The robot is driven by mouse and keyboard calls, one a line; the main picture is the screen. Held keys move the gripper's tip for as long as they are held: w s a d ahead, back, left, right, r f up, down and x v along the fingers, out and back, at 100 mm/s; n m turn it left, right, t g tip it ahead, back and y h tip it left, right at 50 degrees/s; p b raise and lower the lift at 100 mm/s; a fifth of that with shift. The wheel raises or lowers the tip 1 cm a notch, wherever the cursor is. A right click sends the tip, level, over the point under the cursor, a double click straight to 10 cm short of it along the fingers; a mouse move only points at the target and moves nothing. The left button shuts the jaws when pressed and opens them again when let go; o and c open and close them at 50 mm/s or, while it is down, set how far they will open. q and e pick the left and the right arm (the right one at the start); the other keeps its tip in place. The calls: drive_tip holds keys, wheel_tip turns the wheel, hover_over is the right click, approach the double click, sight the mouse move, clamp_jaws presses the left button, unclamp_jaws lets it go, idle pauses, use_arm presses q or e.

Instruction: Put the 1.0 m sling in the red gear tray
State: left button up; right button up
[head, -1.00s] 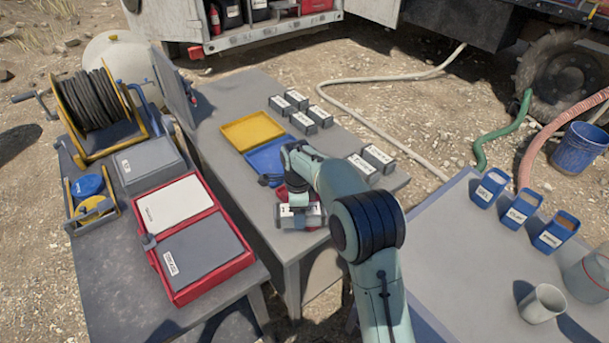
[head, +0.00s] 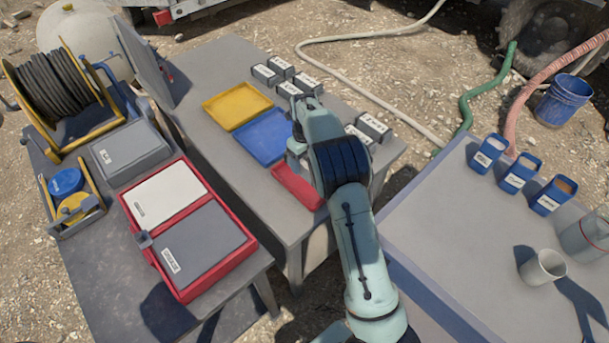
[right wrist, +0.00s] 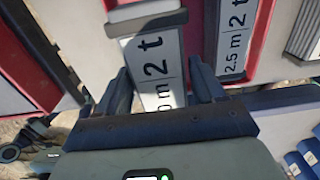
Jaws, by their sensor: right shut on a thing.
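My right gripper (head: 295,150) is above the middle table, at the edge between the blue and red trays. In the right wrist view its fingers (right wrist: 160,80) are shut on a grey sling block (right wrist: 156,58) with a white label. The label reads "0 m" and "2 t"; its first figure is hidden by the gripper. In the head view the hand and arm hide this block. The red tray (head: 297,187) lies at the table's near end, partly hidden by my arm; its visible part looks empty. My left gripper is not in view.
A blue tray (head: 262,138) and a yellow tray (head: 237,105) lie behind the red one. Several labelled grey blocks (head: 282,70) stand at the back. A red case (head: 205,284) is on the left table. Another label, "2.5 m 2 t" (right wrist: 234,45), shows in the wrist view.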

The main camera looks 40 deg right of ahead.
wheel_tip(320, 180, down, 3)
drive_tip(key=shift+w+r, duration=0.1)
drive_tip(key=shift+r, duration=0.05)
drive_tip(key=shift+f, duration=2.35)
drive_tip(key=shift+r, duration=0.1)
drive_tip(key=o, duration=1.3)
drive_tip(key=shift+f, duration=0.2)
drive_tip(key=shift+r, duration=0.1)
